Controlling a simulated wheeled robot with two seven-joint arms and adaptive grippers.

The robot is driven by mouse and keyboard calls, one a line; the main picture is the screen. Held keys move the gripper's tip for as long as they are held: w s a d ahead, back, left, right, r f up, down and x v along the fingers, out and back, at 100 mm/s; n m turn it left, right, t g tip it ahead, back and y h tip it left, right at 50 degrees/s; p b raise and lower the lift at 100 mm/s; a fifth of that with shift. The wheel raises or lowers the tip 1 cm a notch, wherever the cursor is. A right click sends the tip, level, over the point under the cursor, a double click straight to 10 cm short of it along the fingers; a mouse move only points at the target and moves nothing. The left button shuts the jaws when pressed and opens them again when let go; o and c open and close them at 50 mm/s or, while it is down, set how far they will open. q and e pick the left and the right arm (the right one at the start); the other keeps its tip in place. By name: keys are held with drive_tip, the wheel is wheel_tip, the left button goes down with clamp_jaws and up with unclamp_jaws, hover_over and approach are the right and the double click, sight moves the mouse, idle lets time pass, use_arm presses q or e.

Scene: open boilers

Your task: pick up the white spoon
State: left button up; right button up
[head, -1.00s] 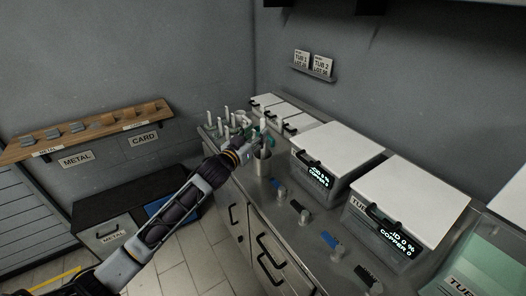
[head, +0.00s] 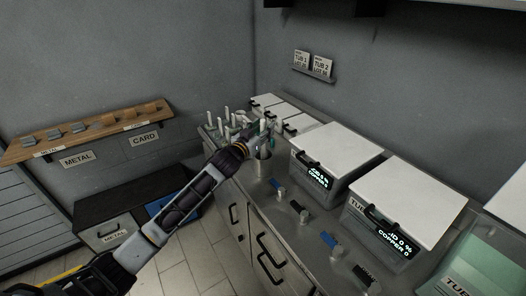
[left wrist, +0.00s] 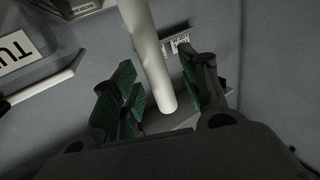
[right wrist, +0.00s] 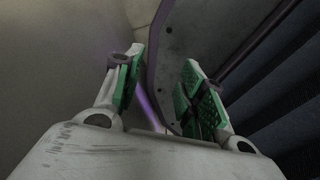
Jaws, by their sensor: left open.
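A white rod-like handle, which looks like the white spoon (left wrist: 148,50), runs between the spread green-padded fingers of my left gripper (left wrist: 160,88) in the left wrist view. I cannot tell whether it touches a pad. In the head view my left gripper (head: 256,141) is at the white spoon's upright handle (head: 263,128), above a metal cup (head: 263,167) on the counter. The spoon's lower end is hidden. My right gripper (right wrist: 163,85) is open and empty in the right wrist view and is out of the head view.
Several white upright handles (head: 227,115) stand behind my left gripper. Lidded tubs (head: 336,152) line the counter's (head: 300,230) back. Several small knobs and coloured clips lie along its front. A wooden shelf (head: 85,133) hangs at the left.

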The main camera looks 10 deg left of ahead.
use_arm(q)
drive_tip(key=shift+w, duration=0.15)
drive_tip(key=shift+c, duration=0.2)
clamp_jaws()
idle(0.3)
